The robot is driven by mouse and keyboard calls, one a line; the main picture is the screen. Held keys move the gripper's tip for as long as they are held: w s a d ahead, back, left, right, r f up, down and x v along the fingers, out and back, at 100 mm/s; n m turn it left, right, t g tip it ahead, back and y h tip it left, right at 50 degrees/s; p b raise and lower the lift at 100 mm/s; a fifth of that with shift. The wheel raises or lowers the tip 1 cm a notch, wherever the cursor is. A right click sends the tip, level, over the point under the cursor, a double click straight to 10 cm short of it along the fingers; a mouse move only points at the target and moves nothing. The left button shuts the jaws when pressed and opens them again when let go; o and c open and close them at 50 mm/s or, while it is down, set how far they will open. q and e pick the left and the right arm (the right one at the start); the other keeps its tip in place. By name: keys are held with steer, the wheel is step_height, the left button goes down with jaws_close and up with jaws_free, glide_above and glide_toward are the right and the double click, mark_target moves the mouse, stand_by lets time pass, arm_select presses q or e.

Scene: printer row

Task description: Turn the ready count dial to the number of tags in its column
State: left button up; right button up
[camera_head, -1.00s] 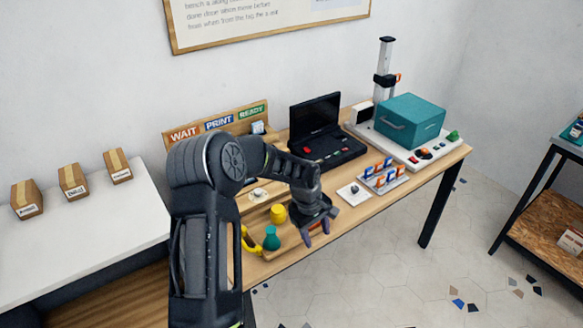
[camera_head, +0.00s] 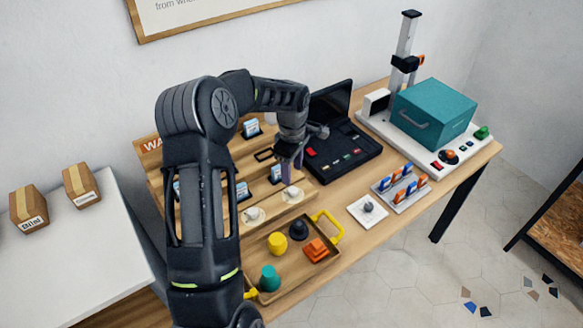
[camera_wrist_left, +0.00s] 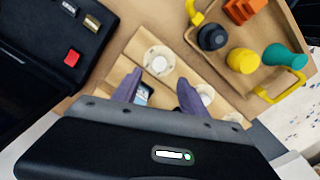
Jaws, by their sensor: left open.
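The ready dial (camera_head: 291,195), a cream round knob, sits at the front right end of the wooden tag board; it also shows in the wrist view (camera_wrist_left: 157,60). My left gripper (camera_head: 289,165) is open and empty above the board, just behind this dial. In the wrist view a blue-and-white tag (camera_wrist_left: 143,95) shows between its fingers (camera_wrist_left: 155,88). In the head view one tag (camera_head: 276,173) is behind the ready dial and another tag (camera_head: 251,128) farther back, with a dark empty-looking holder (camera_head: 263,155) between. My arm hides the READY sign and part of the column.
A second dial (camera_head: 253,215) is left of the ready dial. A wooden tray (camera_head: 290,272) with coloured pieces stands in front. A black laptop-like case (camera_head: 345,150) is close on the right. A white plate with a grey knob (camera_head: 368,208) lies farther right.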

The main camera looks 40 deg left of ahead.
mark_target(292, 189)
arm_select(q)
steer(key=shift+w+r, duration=0.1)
steer(key=shift+r, duration=0.05)
steer(key=shift+f+p, duration=1)
steer(key=shift+f, duration=2.9)
steer(key=shift+c, duration=0.2)
jaws_close()
